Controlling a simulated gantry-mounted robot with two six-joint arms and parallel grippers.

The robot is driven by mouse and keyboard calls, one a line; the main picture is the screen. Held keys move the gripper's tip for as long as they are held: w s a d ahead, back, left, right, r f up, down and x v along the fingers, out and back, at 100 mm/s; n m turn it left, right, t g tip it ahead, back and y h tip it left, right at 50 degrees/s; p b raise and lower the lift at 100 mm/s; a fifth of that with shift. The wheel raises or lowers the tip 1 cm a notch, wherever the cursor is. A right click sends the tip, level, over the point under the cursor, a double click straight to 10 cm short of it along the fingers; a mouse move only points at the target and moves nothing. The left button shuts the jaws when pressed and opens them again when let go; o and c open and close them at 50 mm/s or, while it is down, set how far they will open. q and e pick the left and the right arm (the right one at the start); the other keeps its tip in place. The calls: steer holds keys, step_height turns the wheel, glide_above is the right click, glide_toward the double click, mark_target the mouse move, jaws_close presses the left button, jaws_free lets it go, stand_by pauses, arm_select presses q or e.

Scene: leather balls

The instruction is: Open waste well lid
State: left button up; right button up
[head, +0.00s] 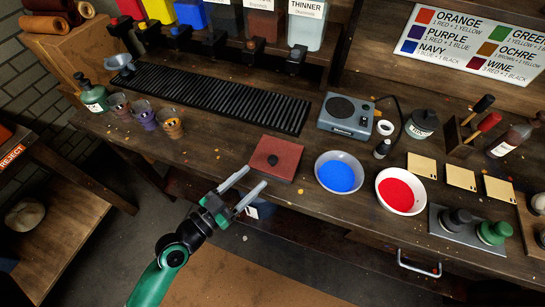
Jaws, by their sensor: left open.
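A reddish-brown square lid (286,172) with a dark round knob (272,160) on top lies flat at the front of the wooden workbench (225,155). It looks closed, and nothing beneath it shows. My left gripper (255,176) is open and empty, at the lid's front left side, with its two grey fingers pointing up and right toward the lid. The fingertips are short of the knob; whether they touch the lid's edge I cannot tell. My right gripper is not in view.
Right of the lid stand a bowl of blue (337,176) and a bowl of red (397,195). A grey device (345,114) and a black ribbed mat (215,95) lie behind. Several small cups (143,114) stand at left. The bench just left of the lid is clear.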

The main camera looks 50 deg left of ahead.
mark_target(269, 162)
arm_select(q)
steer(key=w, duration=0.6)
steer(key=w+p, duration=0.1)
steer(key=w, duration=0.2)
steer(key=shift+a+r, duration=0.1)
steer(key=shift+a, duration=0.3)
steer(key=shift+s, duration=0.1)
steer(key=shift+c, duration=0.3)
jaws_close()
stand_by(0.3)
